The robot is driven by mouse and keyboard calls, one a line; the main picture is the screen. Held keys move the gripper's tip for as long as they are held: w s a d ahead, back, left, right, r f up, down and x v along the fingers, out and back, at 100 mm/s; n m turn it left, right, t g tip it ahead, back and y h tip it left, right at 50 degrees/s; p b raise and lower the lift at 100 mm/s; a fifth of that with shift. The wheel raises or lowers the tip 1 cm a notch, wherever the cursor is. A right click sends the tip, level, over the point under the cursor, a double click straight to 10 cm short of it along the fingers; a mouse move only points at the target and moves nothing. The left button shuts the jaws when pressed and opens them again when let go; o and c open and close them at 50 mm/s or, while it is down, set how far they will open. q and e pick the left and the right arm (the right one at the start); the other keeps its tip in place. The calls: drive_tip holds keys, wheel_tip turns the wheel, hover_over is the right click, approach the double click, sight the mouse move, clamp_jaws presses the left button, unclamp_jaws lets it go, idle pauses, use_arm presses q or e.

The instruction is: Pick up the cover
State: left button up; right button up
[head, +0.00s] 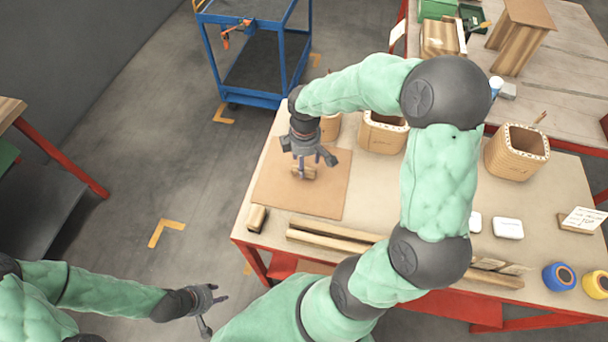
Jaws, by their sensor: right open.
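My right gripper (314,167) is open above a brown board (328,201) on the table's left part, its fingers pointing down. A small wooden piece (306,173) lies on the board at its fingertips, partly hidden by the fingers. I cannot tell whether the fingers touch it, or whether it is the cover. My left gripper (213,309) is off the table at the lower left, over the floor, open and empty.
Wooden coil boxes (517,151) stand on the table (549,192), some behind my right arm. Long wooden bars (330,236) lie near the front edge, with a small block (257,217) left of them. Blue (559,277) and yellow spools stand at right. A blue cart (261,98) is behind.

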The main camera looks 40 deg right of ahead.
drive_tip(key=f+b, duration=0.1)
drive_tip(key=f, duration=0.1)
drive_tip(key=f+b, duration=0.1)
drive_tip(key=f, duration=0.2)
drive_tip(key=shift+w+d, duration=0.15)
drive_tip(key=shift+w, duration=0.05)
drive_tip(key=shift+r, duration=0.1)
clamp_jaws()
